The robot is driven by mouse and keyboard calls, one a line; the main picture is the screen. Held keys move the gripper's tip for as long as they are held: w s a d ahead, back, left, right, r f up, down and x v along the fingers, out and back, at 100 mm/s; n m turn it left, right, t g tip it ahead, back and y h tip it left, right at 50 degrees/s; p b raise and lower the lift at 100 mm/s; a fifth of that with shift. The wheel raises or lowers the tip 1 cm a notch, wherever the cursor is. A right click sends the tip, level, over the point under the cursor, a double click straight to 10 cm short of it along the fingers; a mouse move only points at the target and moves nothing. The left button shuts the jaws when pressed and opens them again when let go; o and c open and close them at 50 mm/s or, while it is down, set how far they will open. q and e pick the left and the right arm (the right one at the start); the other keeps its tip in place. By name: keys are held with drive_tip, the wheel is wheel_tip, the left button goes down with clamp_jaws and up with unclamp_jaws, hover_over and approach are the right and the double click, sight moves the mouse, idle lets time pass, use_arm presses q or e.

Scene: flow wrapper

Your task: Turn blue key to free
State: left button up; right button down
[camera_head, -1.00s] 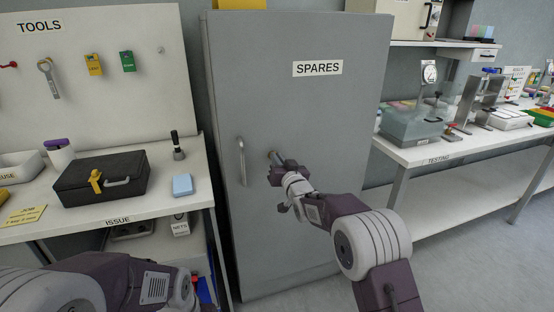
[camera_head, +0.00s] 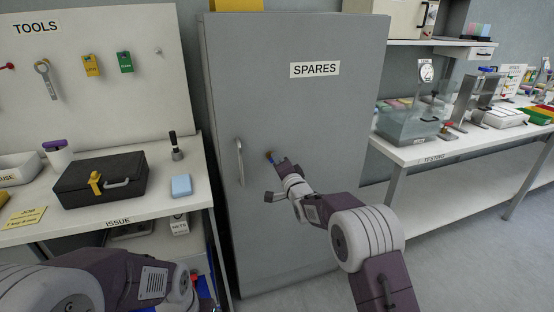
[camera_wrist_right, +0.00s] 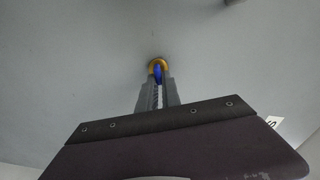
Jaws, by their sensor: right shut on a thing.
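The blue key (camera_wrist_right: 158,76) sits in a round brass lock (camera_wrist_right: 157,64) in the right wrist view. The lock is on the grey SPARES cabinet door (camera_head: 310,120), right of its handle. My right gripper (camera_head: 278,163) is at the lock, its fingers shut on the blue key; the fingers hide much of the key. In the head view only a small bit of blue shows at the lock. No marking for free is readable. My left arm is at the bottom left; its gripper is too cut off to tell its state.
The cabinet door is closed, with a vertical handle (camera_head: 240,162) close left of the lock. The TESTING bench (camera_head: 440,155) stands at right.

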drive_tip(key=shift+d+f+m+p, duration=0.1)
drive_tip(key=shift+m+p, duration=0.1)
drive_tip(key=shift+m, duration=0.9)
drive_tip(key=shift+f+m+p, duration=0.1)
drive_tip(key=shift+m+p, duration=0.05)
drive_tip(key=shift+m, duration=0.95)
drive_tip(key=c, duration=1.5)
unclamp_jaws()
drive_tip(key=shift+c, duration=0.2)
drive_tip(key=v, duration=0.9)
drive_tip(key=shift+b, duration=0.4)
